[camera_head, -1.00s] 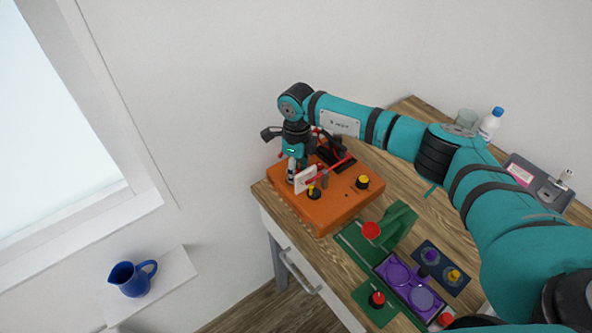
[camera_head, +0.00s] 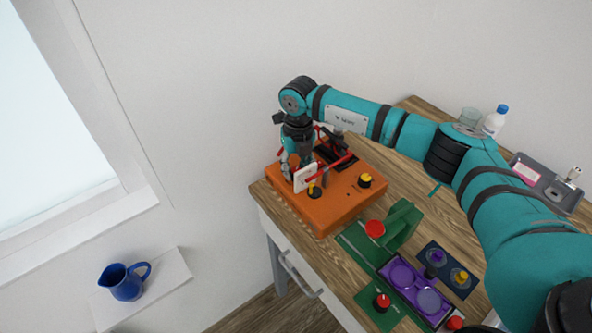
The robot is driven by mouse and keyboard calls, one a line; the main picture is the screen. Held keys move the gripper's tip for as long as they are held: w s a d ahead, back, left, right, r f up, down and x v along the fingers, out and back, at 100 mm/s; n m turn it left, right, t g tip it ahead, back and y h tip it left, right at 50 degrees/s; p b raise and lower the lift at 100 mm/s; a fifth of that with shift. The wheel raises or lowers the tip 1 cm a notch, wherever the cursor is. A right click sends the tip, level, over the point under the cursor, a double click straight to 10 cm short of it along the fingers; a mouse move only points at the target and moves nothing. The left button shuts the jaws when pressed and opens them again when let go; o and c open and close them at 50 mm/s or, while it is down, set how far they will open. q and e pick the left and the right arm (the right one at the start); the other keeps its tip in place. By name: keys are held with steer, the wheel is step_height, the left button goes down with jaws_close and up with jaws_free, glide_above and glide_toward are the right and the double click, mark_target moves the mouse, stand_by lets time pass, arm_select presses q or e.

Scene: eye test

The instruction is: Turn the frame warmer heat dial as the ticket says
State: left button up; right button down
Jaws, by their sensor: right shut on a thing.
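My right gripper (camera_head: 289,172) points down over the box's back left part. It is shut on what looks like the heat dial, which the fingers and wrist hide. A small white plate (camera_head: 305,178) stands upright just right of the fingers. No readable ticket shows. My left gripper is out of view.
A red bar (camera_head: 332,170) and dark parts lie across the box. In front are a green stand (camera_head: 402,222) with red knobs and a purple tray (camera_head: 388,274). A bottle (camera_head: 495,122) and grey tray (camera_head: 565,200) stand behind my arm. A blue jug (camera_head: 125,283) sits on a shelf.

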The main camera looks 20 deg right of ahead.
mark_target(298, 170)
steer(key=shift+m, duration=0.8)
steer(key=shift+r, duration=0.1)
steer(key=c, duration=1)
jaws_free()
steer(key=shift+o, duration=0.2)
steer(key=shift+r, duration=0.25)
step_height(298, 170, up, 11)
steer(key=shift+d+r, duration=0.2)
steer(key=shift+d, duration=0.05)
